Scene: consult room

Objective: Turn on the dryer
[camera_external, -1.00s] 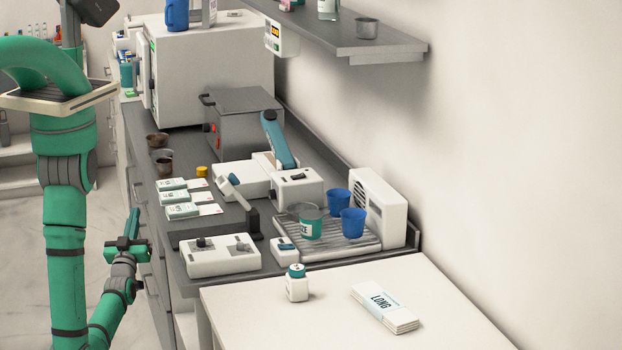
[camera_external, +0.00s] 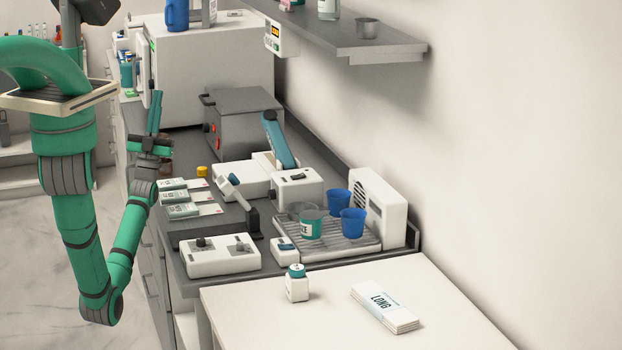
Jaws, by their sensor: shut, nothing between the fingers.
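A white vented unit (camera_external: 379,207), which looks like the dryer, stands upright at the right end of the counter. A ridged grey drip tray (camera_external: 360,243) lies against its front. My gripper (camera_external: 155,98) is shut and empty, fingers pointing up, in front of the counter's far left part. It is well left of the dryer and touches nothing that I can make out.
On the tray stand two blue cups (camera_external: 352,222) and a green-labelled cup (camera_external: 311,225). White control boxes (camera_external: 220,262), a lever device (camera_external: 278,140) and a grey heater-like box (camera_external: 240,120) crowd the counter. A white table (camera_external: 350,280) holds a small bottle (camera_external: 297,284).

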